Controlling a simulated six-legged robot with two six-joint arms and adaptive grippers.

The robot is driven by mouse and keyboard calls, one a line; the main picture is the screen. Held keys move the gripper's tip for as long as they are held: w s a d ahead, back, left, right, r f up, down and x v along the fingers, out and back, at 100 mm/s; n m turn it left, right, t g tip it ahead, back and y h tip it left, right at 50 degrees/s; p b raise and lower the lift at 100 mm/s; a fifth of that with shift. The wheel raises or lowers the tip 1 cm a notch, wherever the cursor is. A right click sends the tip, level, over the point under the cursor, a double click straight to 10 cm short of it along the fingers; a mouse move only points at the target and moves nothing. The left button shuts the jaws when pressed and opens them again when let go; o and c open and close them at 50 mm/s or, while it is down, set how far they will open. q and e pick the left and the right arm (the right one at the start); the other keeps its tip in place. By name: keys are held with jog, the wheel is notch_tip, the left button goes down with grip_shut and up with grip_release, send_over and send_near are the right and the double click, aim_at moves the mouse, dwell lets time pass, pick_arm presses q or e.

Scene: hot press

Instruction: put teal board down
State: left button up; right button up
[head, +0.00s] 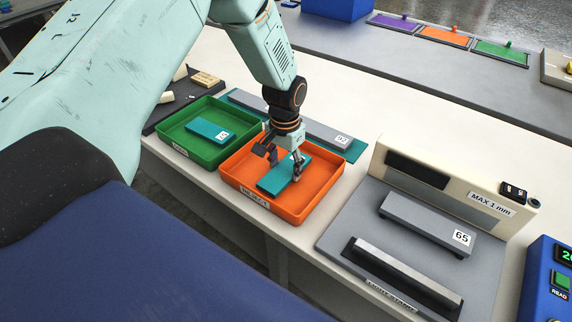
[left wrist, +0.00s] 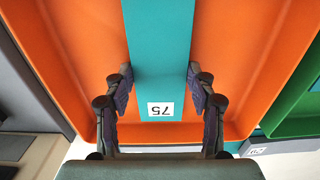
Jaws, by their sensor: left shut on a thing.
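A teal board (head: 279,178) is in the orange tray (head: 325,200). In the left wrist view the teal board (left wrist: 159,50) carries a white label reading 75. My left gripper (head: 284,165) is over the orange tray with its fingers on both sides of the board. The left wrist view shows the left gripper (left wrist: 160,95) shut on the board's long edges near its labelled end. The board looks low in the tray; I cannot tell whether it touches the tray floor. My right gripper is not in view.
A green tray (head: 172,141) with another teal board (head: 205,128) stands to the left. A grey bar (head: 310,122) labelled 92 lies behind. To the right, a grey bar (head: 425,220) labelled 65 sits on a fixture marked MAX 1 mm (head: 380,160). A blue reader box (head: 540,290) is at the far right.

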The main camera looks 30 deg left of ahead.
aim_at(283, 169)
pick_arm(q)
jog(key=o, duration=1.1)
jog(key=shift+s+a+f, duration=0.1)
jog(key=shift+a+f, duration=0.1)
jog(key=shift+a, duration=0.1)
jog(key=o, duration=0.3)
jog(key=shift+a+f, duration=0.1)
jog(key=shift+a, duration=0.25)
jog(key=shift+o, duration=0.9)
jog(key=shift+d, duration=0.55)
jog(key=shift+a+r, duration=0.35)
jog(key=shift+r, duration=0.15)
notch_tip(283, 169, up, 12)
jog(key=shift+d+f+p, duration=0.15)
jog(key=shift+f+p, duration=0.05)
jog(key=shift+p, duration=0.15)
